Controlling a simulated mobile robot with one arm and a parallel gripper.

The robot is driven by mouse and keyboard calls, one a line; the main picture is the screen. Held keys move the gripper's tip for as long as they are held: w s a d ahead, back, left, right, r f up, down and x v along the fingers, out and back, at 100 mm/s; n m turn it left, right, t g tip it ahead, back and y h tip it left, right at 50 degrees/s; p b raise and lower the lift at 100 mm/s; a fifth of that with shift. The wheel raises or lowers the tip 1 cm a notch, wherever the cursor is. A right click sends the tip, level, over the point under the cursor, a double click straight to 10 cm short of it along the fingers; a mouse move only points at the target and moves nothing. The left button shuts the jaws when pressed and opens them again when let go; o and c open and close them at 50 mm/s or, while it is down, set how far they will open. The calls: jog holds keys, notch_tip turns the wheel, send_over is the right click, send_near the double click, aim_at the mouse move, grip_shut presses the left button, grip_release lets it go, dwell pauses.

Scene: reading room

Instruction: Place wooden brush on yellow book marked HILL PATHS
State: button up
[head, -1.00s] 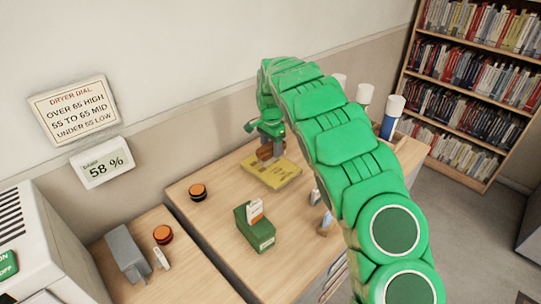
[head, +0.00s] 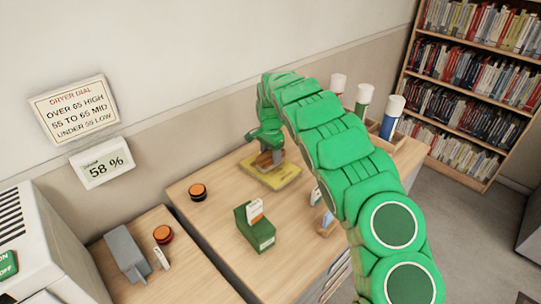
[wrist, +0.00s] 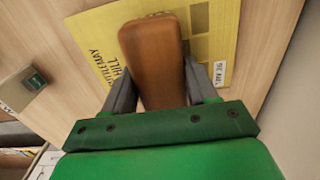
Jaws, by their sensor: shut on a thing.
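The wooden brush (wrist: 152,55) is brown and lies between the two jaws of my gripper (wrist: 160,85), which is shut on it. The yellow book (head: 284,178) lies flat on the table towards the back; in the wrist view the book (wrist: 205,40) is under the brush, with "HILL" and other letters partly readable. I cannot tell whether the brush touches the cover.
A green box (head: 256,232) with a card stands nearer on the table (head: 205,228). An orange-topped button (head: 198,192) is left of the book. Several capped tubes (head: 362,100) stand at the back right. Bare tabletop lies between button and book.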

aim_at(271, 153)
jog(key=shift+f, duration=0.15)
jog(key=o, duration=1.1)
notch_tip(271, 153, up, 12)
jog(key=shift+r, duration=0.15)
jog(key=shift+o, duration=0.6)
